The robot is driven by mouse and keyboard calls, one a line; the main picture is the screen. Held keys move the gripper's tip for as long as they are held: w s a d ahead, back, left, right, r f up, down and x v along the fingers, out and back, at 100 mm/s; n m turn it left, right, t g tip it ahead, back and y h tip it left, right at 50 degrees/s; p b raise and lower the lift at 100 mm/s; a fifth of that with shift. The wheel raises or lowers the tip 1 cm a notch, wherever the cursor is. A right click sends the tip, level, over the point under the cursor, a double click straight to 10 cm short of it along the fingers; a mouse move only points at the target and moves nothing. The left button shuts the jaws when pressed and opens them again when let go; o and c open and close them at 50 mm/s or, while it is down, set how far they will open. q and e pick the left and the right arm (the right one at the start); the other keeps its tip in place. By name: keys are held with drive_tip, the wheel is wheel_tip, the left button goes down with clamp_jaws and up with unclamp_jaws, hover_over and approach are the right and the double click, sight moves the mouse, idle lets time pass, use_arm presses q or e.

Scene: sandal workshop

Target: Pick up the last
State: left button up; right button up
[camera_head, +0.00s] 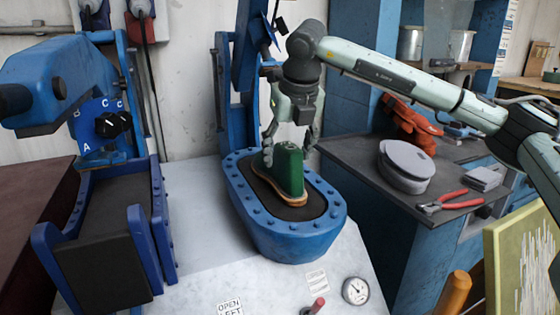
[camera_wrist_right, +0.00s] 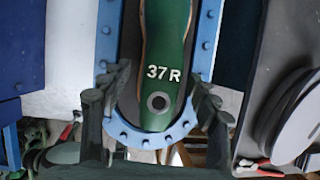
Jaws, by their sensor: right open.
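The last (camera_head: 291,172) is green and stands on a tan sole (camera_head: 266,190) inside the blue oval press bed (camera_head: 292,243). In the right wrist view the last (camera_wrist_right: 163,50) shows the white mark "37 R" and a round hole near its end. My right gripper (camera_head: 289,142) is above the last, pointing down, with its fingers apart on either side of the last's upper part. In the wrist view a gap shows between the last and each finger. My left gripper is not in view.
A blue machine (camera_head: 105,230) stands at the left. At the right, a dark bench (camera_head: 350,160) holds grey round pieces (camera_head: 406,165), red pliers (camera_head: 448,201) and an orange glove-like item (camera_head: 410,125). A gauge (camera_head: 355,290) and red-knobbed lever (camera_head: 317,305) are in front.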

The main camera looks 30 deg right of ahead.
drive_tip(key=shift+x, duration=0.8)
drive_tip(key=shift+c, duration=0.6)
drive_tip(key=shift+r, duration=0.1)
drive_tip(key=c, duration=1.1)
